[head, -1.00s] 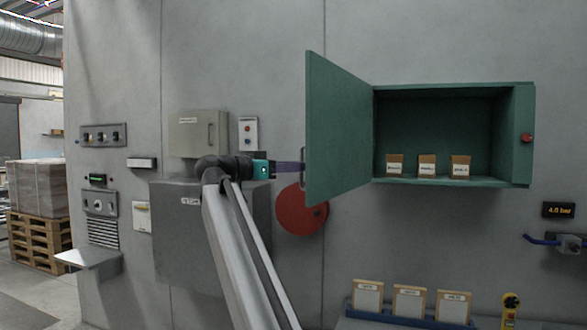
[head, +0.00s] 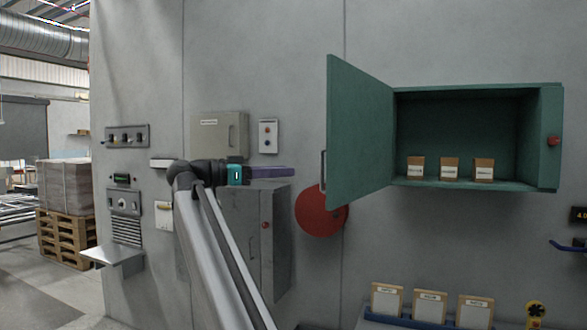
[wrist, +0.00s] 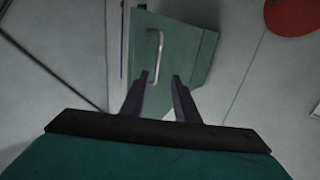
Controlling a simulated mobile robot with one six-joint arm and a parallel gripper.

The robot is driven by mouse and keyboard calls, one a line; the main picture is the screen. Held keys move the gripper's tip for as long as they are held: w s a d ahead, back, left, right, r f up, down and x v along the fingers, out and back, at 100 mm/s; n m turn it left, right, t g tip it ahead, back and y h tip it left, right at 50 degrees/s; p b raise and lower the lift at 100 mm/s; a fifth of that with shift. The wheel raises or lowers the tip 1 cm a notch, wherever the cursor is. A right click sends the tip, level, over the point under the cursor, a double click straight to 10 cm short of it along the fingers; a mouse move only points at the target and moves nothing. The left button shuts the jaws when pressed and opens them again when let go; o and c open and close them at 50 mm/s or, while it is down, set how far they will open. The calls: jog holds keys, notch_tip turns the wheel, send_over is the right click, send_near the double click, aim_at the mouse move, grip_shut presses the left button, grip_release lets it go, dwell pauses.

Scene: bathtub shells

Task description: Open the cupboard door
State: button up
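The green wall cupboard (head: 472,184) stands with its door (head: 360,130) swung wide open to the left, jutting out from the wall. A bar handle (head: 323,177) is on the door's free edge. The handle also shows in the wrist view (wrist: 155,57), beyond my fingertips. My gripper (head: 290,172) is left of the door in the head view, apart from the handle. In the wrist view my gripper's two fingers (wrist: 161,80) are spread with nothing between them. Inside the cupboard, several small labelled boxes (head: 450,169) stand on its floor.
A grey cabinet (head: 240,235) sits on the wall below my gripper, and a smaller grey box (head: 217,135) above it. A red disc (head: 320,212) is on the wall below the door. A blue rack (head: 397,320) with labelled boxes is at the bottom right.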

jog(key=shift+v, duration=0.9)
jog(key=shift+d, duration=0.1)
